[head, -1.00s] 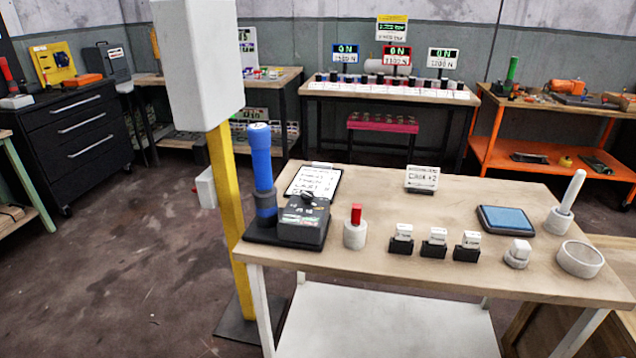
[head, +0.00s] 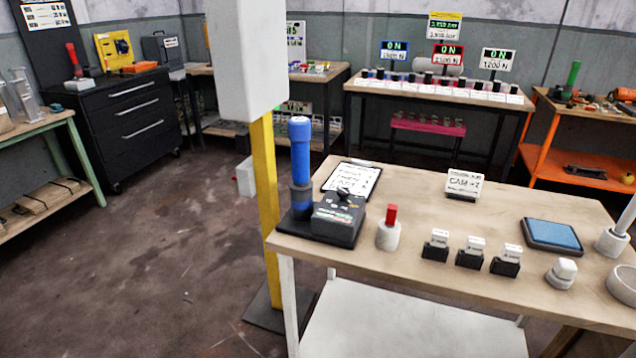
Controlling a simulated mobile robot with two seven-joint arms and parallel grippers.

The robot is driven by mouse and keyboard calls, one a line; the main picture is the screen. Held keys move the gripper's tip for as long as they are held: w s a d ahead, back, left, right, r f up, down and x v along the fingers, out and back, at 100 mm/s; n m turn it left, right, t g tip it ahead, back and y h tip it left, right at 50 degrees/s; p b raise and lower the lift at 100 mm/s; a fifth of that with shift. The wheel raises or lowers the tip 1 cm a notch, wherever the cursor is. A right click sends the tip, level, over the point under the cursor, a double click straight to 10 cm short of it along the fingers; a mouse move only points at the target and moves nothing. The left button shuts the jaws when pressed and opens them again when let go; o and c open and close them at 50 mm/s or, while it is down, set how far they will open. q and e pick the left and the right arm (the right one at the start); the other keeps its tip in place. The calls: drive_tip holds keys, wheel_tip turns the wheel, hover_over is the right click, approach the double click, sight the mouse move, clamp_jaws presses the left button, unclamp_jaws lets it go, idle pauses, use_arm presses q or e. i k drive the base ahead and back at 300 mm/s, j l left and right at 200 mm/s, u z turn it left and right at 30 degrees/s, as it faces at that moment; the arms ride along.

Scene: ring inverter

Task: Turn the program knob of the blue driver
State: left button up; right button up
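The blue driver (head: 300,150) stands upright in a dark holder at the left end of the wooden table (head: 420,262). Beside it is a black box (head: 337,220) with a small black knob (head: 343,192) on top and a label with green and red marks on its sloping front. I cannot read the knob's setting. Neither of my grippers shows in the head view.
A yellow post (head: 264,190) with a white box (head: 243,60) stands left of the table. A red-topped white cylinder (head: 388,236), several small black-based blocks, a clipboard (head: 352,178) and a blue pad (head: 552,234) share the tabletop. Open floor lies to the left.

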sight(343, 193)
drive_tip(key=i+l+u, duration=1.05)
drive_tip(key=l+u, duration=0.15)
drive_tip(key=l, duration=0.2)
drive_tip(key=i+l+u, duration=0.2)
drive_tip(key=l, duration=0.15)
drive_tip(key=l+u, duration=0.25)
drive_tip(key=l, duration=0.15)
